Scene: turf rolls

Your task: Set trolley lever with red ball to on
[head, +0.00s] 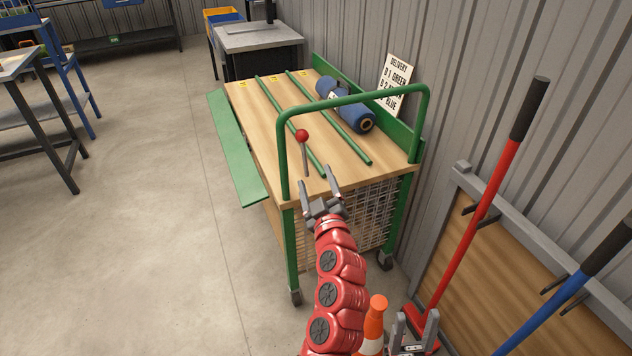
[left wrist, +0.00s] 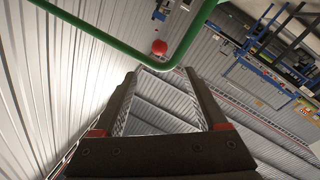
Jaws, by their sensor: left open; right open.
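The lever's red ball (head: 302,135) tops a thin grey rod (head: 305,160) near the near end of the wooden-topped trolley (head: 262,115). The rod stands nearly upright, and no on or off marking is readable. In the left wrist view the red ball (left wrist: 159,47) shows beyond the fingertips, beside the green handrail (left wrist: 120,47). My left gripper (head: 318,178) is open and empty at the trolley's near edge, close to the lever's foot and apart from the ball. My right gripper (head: 415,318) is open and empty, low at the right.
The trolley's green handrail (head: 350,99) arches over its near end. Blue rolls (head: 354,109) lie on top by a delivery sign (head: 392,84). An orange cone (head: 374,322) and a red-handled broom (head: 472,220) stand at the right. The floor (head: 150,220) to the left is clear.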

